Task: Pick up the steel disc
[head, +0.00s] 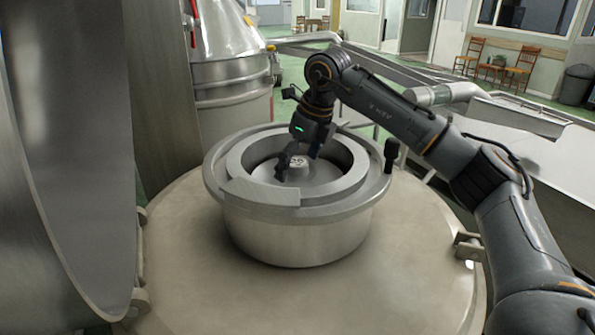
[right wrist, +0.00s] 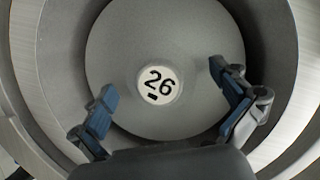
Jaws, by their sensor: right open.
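The steel disc (head: 322,178) lies inside a round steel housing (head: 300,238), below its rim. A raised white-topped knob (right wrist: 160,85) marked "26" stands at the disc's middle. In the right wrist view the grey disc (right wrist: 165,35) fills the centre. My right gripper (head: 298,162) reaches down into the housing over the disc. In the right wrist view its blue-padded fingers (right wrist: 165,85) are apart, one on each side of the knob, with visible gaps. I cannot tell how high they are above it. My left gripper is out of view.
The housing stands on a wide round metal top (head: 190,245). A large curved steel panel (head: 70,150) rises at the left. A steel vessel (head: 230,75) stands behind. A dark knob (head: 391,150) sticks up beside the housing's right rim. Pipes and a trough (head: 520,115) lie at right.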

